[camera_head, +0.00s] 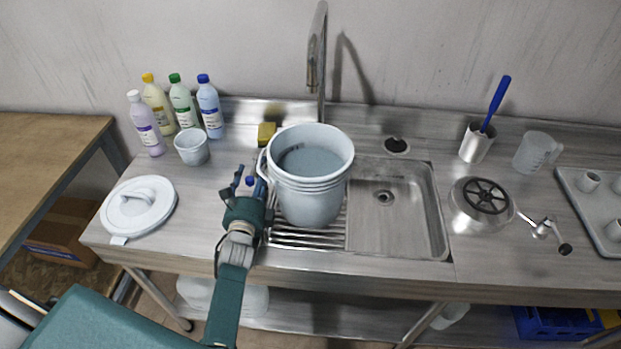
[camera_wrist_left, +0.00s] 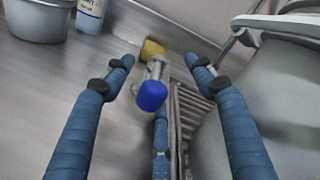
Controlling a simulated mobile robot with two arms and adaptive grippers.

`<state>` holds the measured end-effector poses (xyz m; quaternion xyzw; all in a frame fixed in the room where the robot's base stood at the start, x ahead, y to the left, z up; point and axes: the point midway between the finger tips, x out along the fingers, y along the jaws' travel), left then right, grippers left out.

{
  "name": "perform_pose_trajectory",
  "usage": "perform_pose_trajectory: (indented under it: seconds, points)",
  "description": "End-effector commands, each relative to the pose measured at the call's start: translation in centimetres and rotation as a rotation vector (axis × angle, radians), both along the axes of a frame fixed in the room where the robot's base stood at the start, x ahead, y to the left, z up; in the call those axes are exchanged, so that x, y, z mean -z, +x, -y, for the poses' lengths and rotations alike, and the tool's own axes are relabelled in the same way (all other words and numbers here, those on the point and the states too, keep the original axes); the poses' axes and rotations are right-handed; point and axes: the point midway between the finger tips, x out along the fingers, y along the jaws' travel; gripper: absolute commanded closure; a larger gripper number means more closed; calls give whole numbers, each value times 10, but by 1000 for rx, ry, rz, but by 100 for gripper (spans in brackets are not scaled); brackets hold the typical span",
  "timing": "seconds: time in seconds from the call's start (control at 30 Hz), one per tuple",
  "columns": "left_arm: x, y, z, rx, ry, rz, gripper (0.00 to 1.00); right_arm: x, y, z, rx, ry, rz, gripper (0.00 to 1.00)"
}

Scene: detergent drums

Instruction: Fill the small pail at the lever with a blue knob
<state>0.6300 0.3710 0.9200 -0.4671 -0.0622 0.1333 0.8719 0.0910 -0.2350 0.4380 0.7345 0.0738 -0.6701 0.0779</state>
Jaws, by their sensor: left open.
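The lever's blue knob (camera_head: 249,181) sits at the front left of the big pail. In the left wrist view the knob (camera_wrist_left: 151,96) shows on a metal stem between my spread fingers, with gaps on both sides. My left gripper (camera_head: 254,178) is open around the knob; its fingers also show in the wrist view (camera_wrist_left: 158,64). I cannot tell whether any finger touches it. The small grey pail (camera_head: 192,147) stands upright on the counter to the left, by the bottles. It is partly seen in the wrist view (camera_wrist_left: 40,20). My right gripper is out of view.
A big pail (camera_head: 310,190) with a grey-blue surface inside stands on the drain rack (camera_head: 290,238), close right of my gripper. The tap (camera_head: 318,60) rises behind it. A yellow sponge (camera_head: 266,134), bottles (camera_head: 210,106) and a white lid (camera_head: 139,207) are nearby. The sink basin (camera_head: 400,230) is empty.

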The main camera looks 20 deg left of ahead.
Motion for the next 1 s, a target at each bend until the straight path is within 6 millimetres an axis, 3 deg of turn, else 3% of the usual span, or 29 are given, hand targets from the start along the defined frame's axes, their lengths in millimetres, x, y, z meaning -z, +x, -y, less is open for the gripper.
perform_pose_trajectory:
  seconds: [0.6, 1.0]
  points:
    - [-1, -35, 13, -1, 0, -1, 44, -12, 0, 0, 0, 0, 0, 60]
    - [-1, -39, 14, -1, 0, -1, 44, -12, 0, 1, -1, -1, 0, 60]
